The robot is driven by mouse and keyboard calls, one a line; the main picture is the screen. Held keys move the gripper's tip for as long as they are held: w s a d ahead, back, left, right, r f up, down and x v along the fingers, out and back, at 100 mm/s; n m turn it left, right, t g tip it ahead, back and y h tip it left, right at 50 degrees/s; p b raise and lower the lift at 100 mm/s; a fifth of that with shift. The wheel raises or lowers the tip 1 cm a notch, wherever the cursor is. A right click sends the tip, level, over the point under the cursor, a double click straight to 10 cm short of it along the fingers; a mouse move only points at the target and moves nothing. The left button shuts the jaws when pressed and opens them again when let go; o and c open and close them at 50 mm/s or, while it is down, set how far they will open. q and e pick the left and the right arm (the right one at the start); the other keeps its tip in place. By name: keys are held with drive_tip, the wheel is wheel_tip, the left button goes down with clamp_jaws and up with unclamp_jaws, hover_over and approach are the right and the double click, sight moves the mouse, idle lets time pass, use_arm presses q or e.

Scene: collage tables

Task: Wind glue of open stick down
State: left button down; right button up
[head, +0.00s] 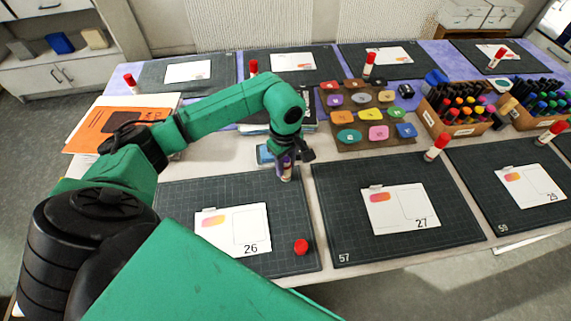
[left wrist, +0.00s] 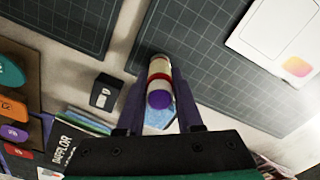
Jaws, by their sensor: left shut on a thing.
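My left gripper (head: 287,160) is shut on an uncapped glue stick (head: 286,176). It holds the stick near the back edge of the mat with card 26. In the left wrist view the gripper's fingers (left wrist: 156,112) stand either side of the glue stick (left wrist: 157,73), which has a white body and a red band. Its purple glue (left wrist: 160,99) shows at the end facing the camera. How far the glue sticks out is hard to tell. A loose red cap (head: 301,247) lies on the mat, right of the card. My right gripper is not in view.
The dark mat (head: 300,204) bears card 26 (head: 245,222). Capped glue sticks stand at other mats, one near card 27 (head: 436,147). A brown tray (head: 345,143) of coloured pieces and boxes of markers (head: 429,116) lie behind. A small black box (left wrist: 105,93) is near my gripper.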

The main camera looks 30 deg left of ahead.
use_arm(q)
drive_tip(key=n, duration=0.7)
drive_tip(key=shift+s, duration=0.1)
drive_tip(key=n, duration=0.5)
drive_tip(key=shift+f, duration=0.1)
idle(0.4)
unclamp_jaws()
idle(0.5)
